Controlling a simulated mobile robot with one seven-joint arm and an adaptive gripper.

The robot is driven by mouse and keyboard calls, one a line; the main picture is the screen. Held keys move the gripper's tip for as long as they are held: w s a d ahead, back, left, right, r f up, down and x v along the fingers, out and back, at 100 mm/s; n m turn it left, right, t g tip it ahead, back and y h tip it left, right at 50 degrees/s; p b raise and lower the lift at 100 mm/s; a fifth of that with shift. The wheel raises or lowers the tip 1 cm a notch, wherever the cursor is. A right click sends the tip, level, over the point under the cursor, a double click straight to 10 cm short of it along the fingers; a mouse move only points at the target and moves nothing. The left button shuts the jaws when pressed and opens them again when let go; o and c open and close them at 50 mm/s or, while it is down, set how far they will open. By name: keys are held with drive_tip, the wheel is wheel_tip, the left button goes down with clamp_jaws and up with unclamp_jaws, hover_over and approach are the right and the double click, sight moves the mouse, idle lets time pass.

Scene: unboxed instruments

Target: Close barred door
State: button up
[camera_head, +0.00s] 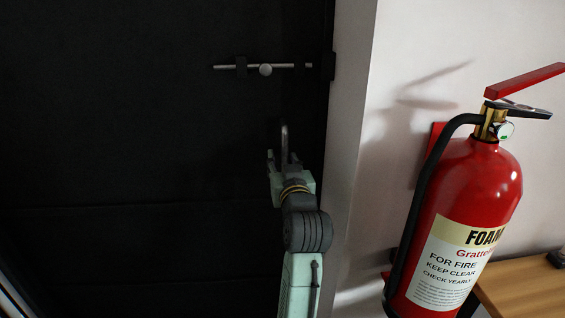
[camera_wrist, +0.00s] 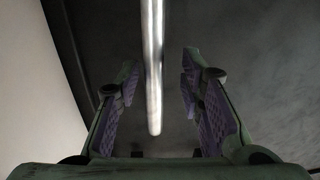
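The dark door (camera_head: 130,140) fills the left of the head view, with its right edge beside the pale door frame (camera_head: 347,150). A silver sliding bar (camera_head: 285,66) with a round knob (camera_head: 265,70) lies across the door near the top. Its right end stops just short of a dark catch (camera_head: 328,66) on the frame. A vertical metal handle (camera_head: 284,142) is lower on the door. My gripper (camera_head: 283,160) is at the handle; in the wrist view the handle (camera_wrist: 153,70) runs between the two open fingers, apart from both pads.
A red fire extinguisher (camera_head: 465,195) hangs on the white wall (camera_head: 420,50) to the right of the frame. A wooden surface (camera_head: 525,285) is at the lower right. The door face left of my arm is clear.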

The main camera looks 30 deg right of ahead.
drive_tip(key=v, duration=0.7)
drive_tip(key=shift+s, duration=0.2)
